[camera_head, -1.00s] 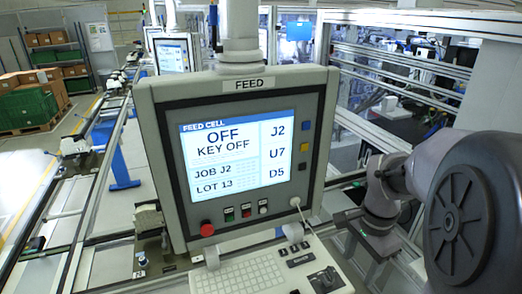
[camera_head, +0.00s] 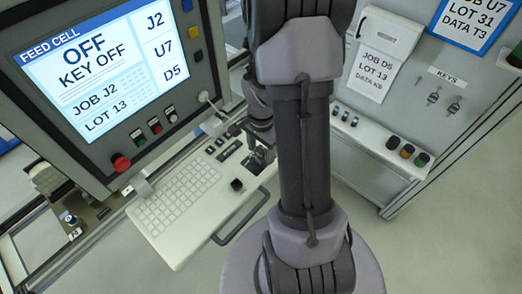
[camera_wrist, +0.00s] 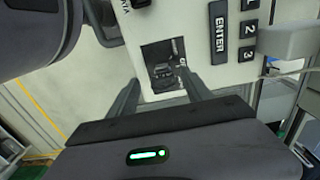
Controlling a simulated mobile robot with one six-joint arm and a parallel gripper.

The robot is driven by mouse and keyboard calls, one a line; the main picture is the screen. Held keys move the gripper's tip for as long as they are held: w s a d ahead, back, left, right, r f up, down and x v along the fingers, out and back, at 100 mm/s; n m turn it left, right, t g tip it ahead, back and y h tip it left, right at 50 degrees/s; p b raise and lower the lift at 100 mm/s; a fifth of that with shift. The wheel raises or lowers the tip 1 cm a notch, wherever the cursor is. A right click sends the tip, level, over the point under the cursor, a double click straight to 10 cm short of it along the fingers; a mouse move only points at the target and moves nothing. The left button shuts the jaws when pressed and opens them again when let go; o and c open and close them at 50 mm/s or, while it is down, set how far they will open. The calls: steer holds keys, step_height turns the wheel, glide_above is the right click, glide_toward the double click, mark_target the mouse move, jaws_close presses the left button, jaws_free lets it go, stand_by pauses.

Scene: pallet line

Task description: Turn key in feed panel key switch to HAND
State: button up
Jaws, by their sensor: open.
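The feed panel (camera_head: 100,70) stands at the left in the head view. Its screen (camera_head: 95,68) reads OFF and KEY OFF. Below it is a pale keyboard shelf (camera_head: 165,215). My gripper (camera_wrist: 160,78) is open and reaches down to the right part of this shelf. In the wrist view its two fingers stand on either side of a dark square plate (camera_wrist: 151,53) with a small dark fitting on it, likely the key switch. Its markings are too small to read. The arm hides part of this spot in the head view.
A grey cabinet at the right has a KEYS board (camera_head: 445,76) with keys hanging on it, and job sheets (camera_head: 378,70) on its face. A row of push buttons (camera_head: 406,150) sits on its ledge. A black knob (camera_head: 237,184) and a shelf handle (camera_head: 240,218) are close to my arm.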

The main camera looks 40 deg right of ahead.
steer(key=shift+f, duration=0.5)
steer(key=shift+w+f, duration=0.2)
steer(key=shift+w, duration=0.15)
steer(key=shift+s, duration=0.15)
steer(key=shift+c, duration=0.9)
jaws_close()
steer(key=n, duration=0.9)
steer(key=shift+n, duration=0.4)
steer(key=o, duration=0.6)
jaws_free()
steer(key=shift+o, duration=0.2)
steer(key=shift+r, duration=0.15)
